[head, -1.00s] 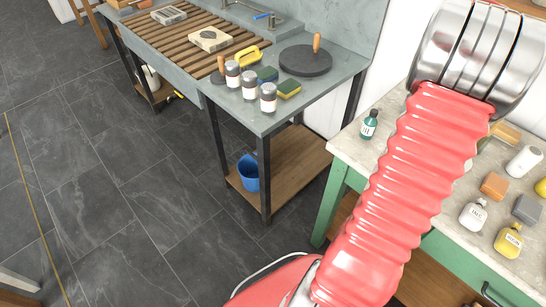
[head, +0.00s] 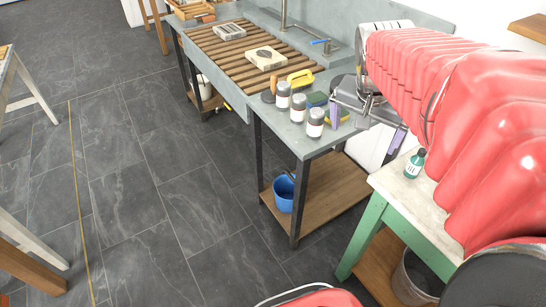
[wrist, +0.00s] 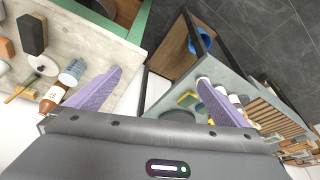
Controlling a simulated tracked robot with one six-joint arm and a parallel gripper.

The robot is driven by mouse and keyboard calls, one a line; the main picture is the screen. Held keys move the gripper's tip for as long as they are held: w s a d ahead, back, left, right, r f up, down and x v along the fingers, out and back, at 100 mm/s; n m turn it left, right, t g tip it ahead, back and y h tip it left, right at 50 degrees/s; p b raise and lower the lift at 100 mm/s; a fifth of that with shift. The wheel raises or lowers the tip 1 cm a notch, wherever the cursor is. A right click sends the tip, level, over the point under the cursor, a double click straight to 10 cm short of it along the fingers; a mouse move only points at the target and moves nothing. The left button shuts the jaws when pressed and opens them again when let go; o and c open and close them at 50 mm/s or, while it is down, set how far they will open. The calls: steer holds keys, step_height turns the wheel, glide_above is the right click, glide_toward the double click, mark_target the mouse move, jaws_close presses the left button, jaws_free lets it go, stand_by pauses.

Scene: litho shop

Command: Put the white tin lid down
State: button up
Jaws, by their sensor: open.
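My gripper (head: 365,130) is open, its two purple fingers spread at the right end of the grey sink bench (head: 305,143). The wrist view shows the gripper (wrist: 160,77) with nothing between its fingers, above the gap between the bench and the green-framed table (wrist: 110,28). A flat, round white thing (wrist: 43,65) lies on the table top at the left of the wrist view. It is small there, and I cannot tell whether it is the white tin lid. I see no clear white tin lid in the head view, where my arm hides most of the table.
Several dark-lidded jars (head: 299,108) stand along the bench's front edge. A blue bucket (head: 284,190) sits on the bench's lower shelf.

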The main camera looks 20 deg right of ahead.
steer(key=s+a+f+n+t+y, duration=0.1)
steer(key=s+a+n, duration=0.3)
steer(key=a, duration=0.6)
steer(key=s+a+f+n+t+y, duration=0.1)
steer(key=s+a+n+y, duration=0.1)
steer(key=a+n, duration=0.4)
steer(key=s+a, duration=0.1)
steer(key=a, duration=0.4)
steer(key=shift+s+a+f+n+t, duration=0.2)
steer(key=shift+s+a+n+t, duration=0.1)
steer(key=shift+s+n+t, duration=0.1)
steer(key=shift+c, duration=0.3)
